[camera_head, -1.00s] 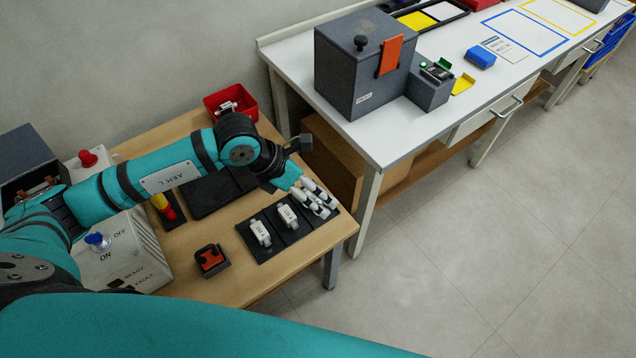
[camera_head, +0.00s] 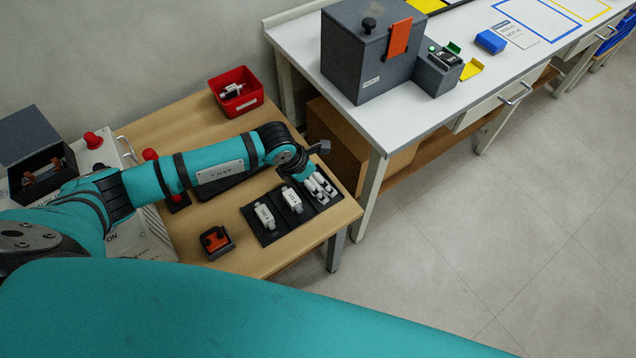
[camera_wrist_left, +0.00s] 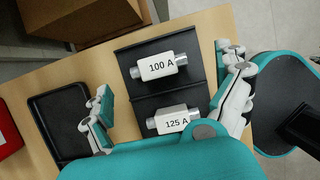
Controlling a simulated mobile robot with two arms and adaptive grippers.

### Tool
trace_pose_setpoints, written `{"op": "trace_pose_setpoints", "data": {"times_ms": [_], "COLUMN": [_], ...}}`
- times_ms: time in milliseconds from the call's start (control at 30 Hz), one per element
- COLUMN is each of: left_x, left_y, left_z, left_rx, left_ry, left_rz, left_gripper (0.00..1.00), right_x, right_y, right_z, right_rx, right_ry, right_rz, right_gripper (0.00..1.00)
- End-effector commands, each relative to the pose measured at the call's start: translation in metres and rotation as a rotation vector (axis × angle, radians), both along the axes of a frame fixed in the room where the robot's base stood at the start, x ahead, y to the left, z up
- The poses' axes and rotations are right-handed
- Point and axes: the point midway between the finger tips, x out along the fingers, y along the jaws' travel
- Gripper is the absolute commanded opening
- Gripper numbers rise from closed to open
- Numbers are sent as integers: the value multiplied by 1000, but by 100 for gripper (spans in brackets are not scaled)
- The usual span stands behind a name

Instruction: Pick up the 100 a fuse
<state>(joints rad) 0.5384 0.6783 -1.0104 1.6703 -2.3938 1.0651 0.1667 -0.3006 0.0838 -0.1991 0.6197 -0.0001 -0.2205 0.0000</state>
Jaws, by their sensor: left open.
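The 100 A fuse (camera_wrist_left: 158,67), a white block with metal end caps, lies in the end compartment of the black fuse tray (camera_wrist_left: 126,52) in the left wrist view. The 125 A fuse (camera_wrist_left: 172,120) lies in the neighbouring compartment. My left gripper (camera_wrist_left: 165,75) is open, with one finger out to each side of the 100 A fuse, apart from it. In the head view my left gripper (camera_head: 320,187) is over the right end of the tray (camera_head: 270,236) and hides the 100 A fuse. Two other white fuses show there, a middle one (camera_head: 292,198) and a left one (camera_head: 264,215).
A red bin (camera_head: 250,101) holding a white part stands at the wooden table's back. An orange part in a black holder (camera_head: 216,243) sits near the front edge. An empty black tray (camera_wrist_left: 45,100) lies beside the fuse tray. A white bench (camera_head: 420,118) stands right.

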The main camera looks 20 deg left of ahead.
Motion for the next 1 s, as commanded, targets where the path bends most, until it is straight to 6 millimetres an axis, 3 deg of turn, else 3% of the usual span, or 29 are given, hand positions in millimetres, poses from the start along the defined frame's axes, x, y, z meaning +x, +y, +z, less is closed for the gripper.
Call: {"op": "trace_pose_setpoints", "data": {"times_ms": [300, 600, 1000], "left_x": [15, 17, 16], "left_y": [-7, -8, -8], "left_z": [-40, -45, -45], "left_rx": [0, 1, 1], "left_ry": [2, 1, 1], "left_rz": [1, -1, 0], "left_gripper": [100, 100, 49], "right_x": [1, 2, 1], "right_y": [10, 7, 1], "right_z": [1, 1, 1], "right_rx": [12, 8, 2], "right_ry": [-3, -3, -3], "right_rz": [-4, -2, 0], "right_gripper": [40, 40, 40]}}
